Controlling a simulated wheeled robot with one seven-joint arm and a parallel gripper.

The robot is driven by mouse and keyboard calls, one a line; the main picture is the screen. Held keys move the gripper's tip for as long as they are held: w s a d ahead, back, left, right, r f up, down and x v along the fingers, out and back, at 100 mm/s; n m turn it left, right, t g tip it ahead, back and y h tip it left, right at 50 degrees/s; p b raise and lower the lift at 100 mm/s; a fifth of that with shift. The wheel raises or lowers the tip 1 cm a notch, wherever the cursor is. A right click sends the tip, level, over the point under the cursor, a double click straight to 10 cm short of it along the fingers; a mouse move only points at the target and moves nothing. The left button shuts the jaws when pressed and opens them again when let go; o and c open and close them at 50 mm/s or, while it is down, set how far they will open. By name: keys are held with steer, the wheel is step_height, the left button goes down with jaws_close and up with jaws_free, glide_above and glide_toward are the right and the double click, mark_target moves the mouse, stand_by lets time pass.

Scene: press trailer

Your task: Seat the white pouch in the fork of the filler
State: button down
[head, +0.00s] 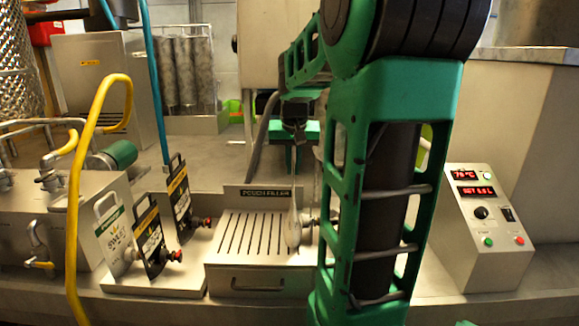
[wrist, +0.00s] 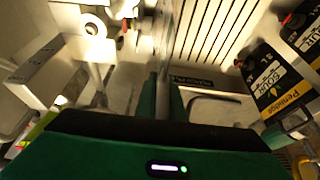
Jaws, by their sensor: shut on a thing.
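My gripper (head: 293,145) is above the back right part of the pouch filler (head: 226,256), fingers pointing down. In the wrist view its fingers (wrist: 167,95) are close together, shut on the thin upper part of the white pouch (head: 294,229). The pouch hangs nearly edge-on at the right side of the filler's slotted top. A metal fitting (head: 312,220) shows just right of the pouch, partly behind my arm. I cannot tell whether the pouch touches it. The fork is not clearly seen, and my arm hides the filler's right side.
Left of the filler, a pouch with a green label (head: 114,236) and two black-labelled pouches (head: 150,240) (head: 180,207) with red caps stand on a metal tray (head: 150,283). A yellow hose (head: 74,200) rises at left. A control box (head: 486,240) stands at right.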

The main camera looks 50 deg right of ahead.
steer(key=shift+f, duration=0.2)
steer(key=c, duration=1.8)
jaws_free()
steer(key=shift+r, duration=0.1)
steer(key=v, duration=1)
steer(key=shift+a+r, duration=0.1)
steer(key=shift+r, duration=0.15)
steer(key=shift+s+f, duration=0.1)
steer(key=s+a+f+n+g+y, duration=0.2)
steer(key=s+a+f+n+y, duration=0.1)
steer(key=s+a+f, duration=1.5)
step_height(320, 180, down, 3)
steer(key=shift+r+n+g+y, duration=0.2)
steer(key=shift+n+g+y, duration=0.1)
steer(key=shift+g, duration=0.1)
